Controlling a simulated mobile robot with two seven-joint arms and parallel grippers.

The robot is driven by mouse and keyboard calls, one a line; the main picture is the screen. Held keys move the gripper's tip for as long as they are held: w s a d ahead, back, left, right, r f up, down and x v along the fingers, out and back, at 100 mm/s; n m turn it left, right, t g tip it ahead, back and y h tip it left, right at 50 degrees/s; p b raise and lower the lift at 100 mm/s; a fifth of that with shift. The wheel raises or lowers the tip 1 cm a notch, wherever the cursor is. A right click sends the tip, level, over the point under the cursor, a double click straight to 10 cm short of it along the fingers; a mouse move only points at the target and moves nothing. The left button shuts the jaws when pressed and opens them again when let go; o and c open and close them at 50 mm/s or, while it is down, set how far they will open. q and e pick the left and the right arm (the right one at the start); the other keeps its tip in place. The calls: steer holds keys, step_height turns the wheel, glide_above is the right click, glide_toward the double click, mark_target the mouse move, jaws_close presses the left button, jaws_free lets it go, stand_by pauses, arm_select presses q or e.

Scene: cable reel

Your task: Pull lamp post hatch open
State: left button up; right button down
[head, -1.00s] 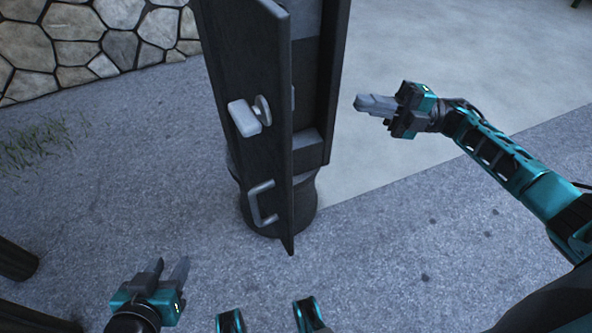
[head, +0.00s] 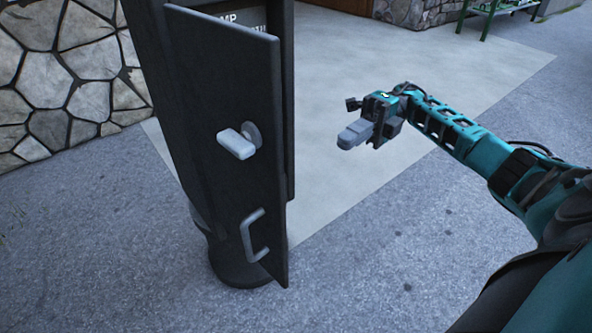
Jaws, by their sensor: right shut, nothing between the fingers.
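The lamp post (head: 160,90) is a dark column on a round base (head: 240,272). Its hatch (head: 225,80) is a dark flat door that stands swung open toward me, its outer face in view. On that face are a light grey knob or latch (head: 237,144) and a grey pull handle (head: 253,238) below it. My right gripper (head: 350,138) is shut and empty, in the air to the right of the hatch, apart from it. My left gripper is out of view. The post's opening is mostly hidden behind the hatch.
A stone wall (head: 60,75) stands at the left. A pale paved slab (head: 350,70) lies behind the post, and grey rough ground (head: 430,260) is clear at front right. A green bench or rack (head: 490,12) is far back right.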

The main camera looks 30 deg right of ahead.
mark_target(284, 181)
steer(key=a, duration=0.4)
steer(key=s+a, duration=0.1)
steer(key=a, duration=0.3)
steer(key=s+a, duration=0.1)
steer(key=a, duration=0.3)
steer(key=shift+s+a, duration=0.1)
steer(key=shift+a, duration=0.2)
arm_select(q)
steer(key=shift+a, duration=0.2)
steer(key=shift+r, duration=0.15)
